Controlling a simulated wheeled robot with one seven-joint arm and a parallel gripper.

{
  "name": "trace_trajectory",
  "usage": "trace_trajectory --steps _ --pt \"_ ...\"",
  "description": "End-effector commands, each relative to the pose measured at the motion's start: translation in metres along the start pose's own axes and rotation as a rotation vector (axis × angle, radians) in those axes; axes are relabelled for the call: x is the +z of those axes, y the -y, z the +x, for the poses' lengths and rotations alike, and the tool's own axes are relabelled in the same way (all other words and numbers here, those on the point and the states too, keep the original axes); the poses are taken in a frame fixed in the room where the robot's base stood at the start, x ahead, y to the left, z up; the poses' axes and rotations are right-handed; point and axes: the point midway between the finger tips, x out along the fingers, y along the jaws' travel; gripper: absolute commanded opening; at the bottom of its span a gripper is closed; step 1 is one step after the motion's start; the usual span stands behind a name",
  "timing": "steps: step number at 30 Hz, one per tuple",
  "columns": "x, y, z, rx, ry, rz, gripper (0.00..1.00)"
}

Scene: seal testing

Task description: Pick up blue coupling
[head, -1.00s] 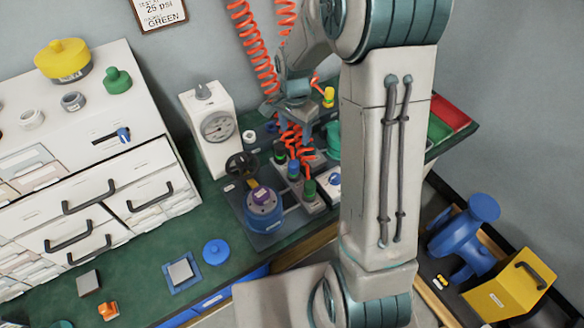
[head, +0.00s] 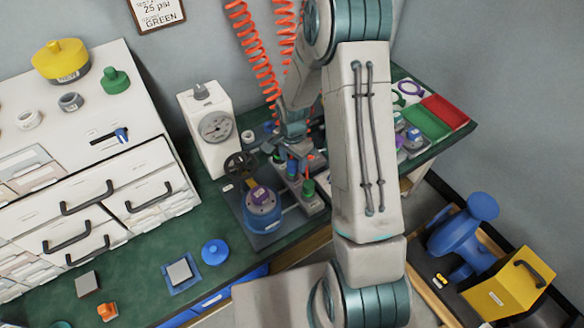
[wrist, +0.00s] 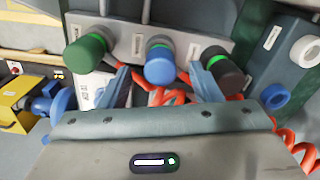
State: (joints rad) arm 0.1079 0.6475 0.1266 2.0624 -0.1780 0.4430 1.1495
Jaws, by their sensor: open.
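The blue coupling (wrist: 160,65) stands in the middle of a row on a grey block (wrist: 190,45), between a green coupling (wrist: 86,54) and a dark coupling with a green ring (wrist: 218,66). It also shows small in the head view (head: 292,168). My gripper (wrist: 160,76) is open, with one finger on each side of the blue coupling. Whether the fingers touch it I cannot tell. In the head view my gripper (head: 298,150) is over the row and hides part of it.
Red coiled hoses (head: 255,60) hang behind my gripper, and a red hose lies close to the fingers in the wrist view. A blue flanged part with a purple top (head: 262,208) and a white gauge box (head: 205,128) stand to the left.

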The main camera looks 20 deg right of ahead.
Motion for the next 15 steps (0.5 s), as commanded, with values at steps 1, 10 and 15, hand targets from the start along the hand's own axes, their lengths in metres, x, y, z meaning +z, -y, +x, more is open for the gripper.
trace_trajectory --steps 1,10,15 --pt "0.001 -0.001 0.007 0.002 0.002 -0.001 0.58" --pt "0.000 0.000 0.023 -0.001 -0.001 -0.001 0.58" --pt "0.000 0.000 0.023 -0.001 -0.001 -0.001 0.47"
